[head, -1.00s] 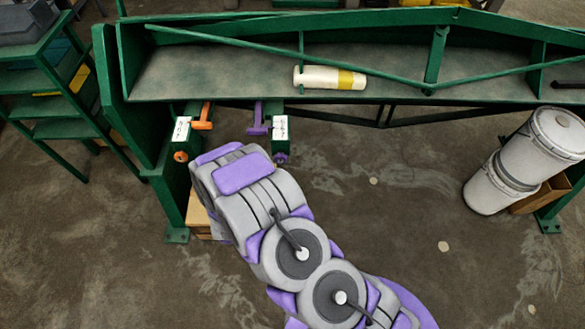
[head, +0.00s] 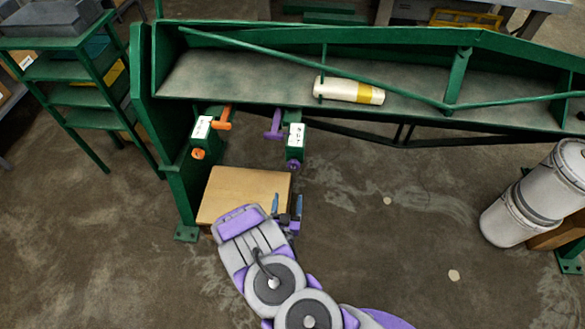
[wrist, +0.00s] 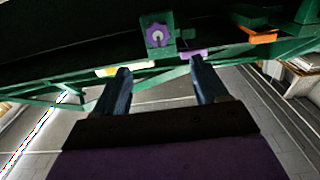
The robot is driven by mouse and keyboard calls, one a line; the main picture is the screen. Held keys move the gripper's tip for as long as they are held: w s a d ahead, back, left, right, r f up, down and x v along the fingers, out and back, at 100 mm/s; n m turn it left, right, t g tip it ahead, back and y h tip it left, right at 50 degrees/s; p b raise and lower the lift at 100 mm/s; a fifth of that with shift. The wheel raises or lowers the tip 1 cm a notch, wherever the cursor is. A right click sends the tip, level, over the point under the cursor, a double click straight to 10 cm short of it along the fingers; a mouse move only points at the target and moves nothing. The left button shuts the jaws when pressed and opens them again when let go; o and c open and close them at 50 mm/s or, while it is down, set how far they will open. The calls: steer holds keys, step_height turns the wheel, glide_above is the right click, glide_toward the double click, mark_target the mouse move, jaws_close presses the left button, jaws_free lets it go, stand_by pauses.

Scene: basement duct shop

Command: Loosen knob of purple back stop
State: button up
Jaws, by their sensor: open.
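The purple back stop (head: 274,124) is on the green bench's front edge, beside a green block with a white label. Its round purple knob (head: 293,165) faces forward below the label. In the wrist view the knob (wrist: 157,35) is face-on, with a pale centre, above and between my fingers. My gripper (head: 286,204) is in front of and below the knob, apart from it. In the wrist view my gripper (wrist: 160,78) is open and empty, its two blue fingers spread wide.
An orange back stop (head: 223,119) with an orange knob (head: 198,154) is to the left. A wooden box (head: 245,190) stands below. A white and yellow bottle (head: 349,90) lies on the bench. Floor between is clear.

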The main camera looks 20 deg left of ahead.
mark_target(293, 167)
steer(key=x, duration=0.4)
steer(key=b+x, duration=0.1)
steer(key=x, duration=0.9)
steer(key=shift+w+d+r+b, duration=0.1)
steer(key=shift+w+d+b, duration=0.05)
steer(key=shift+d+b, duration=0.15)
steer(key=shift+a, duration=0.1)
steer(key=c, duration=1)
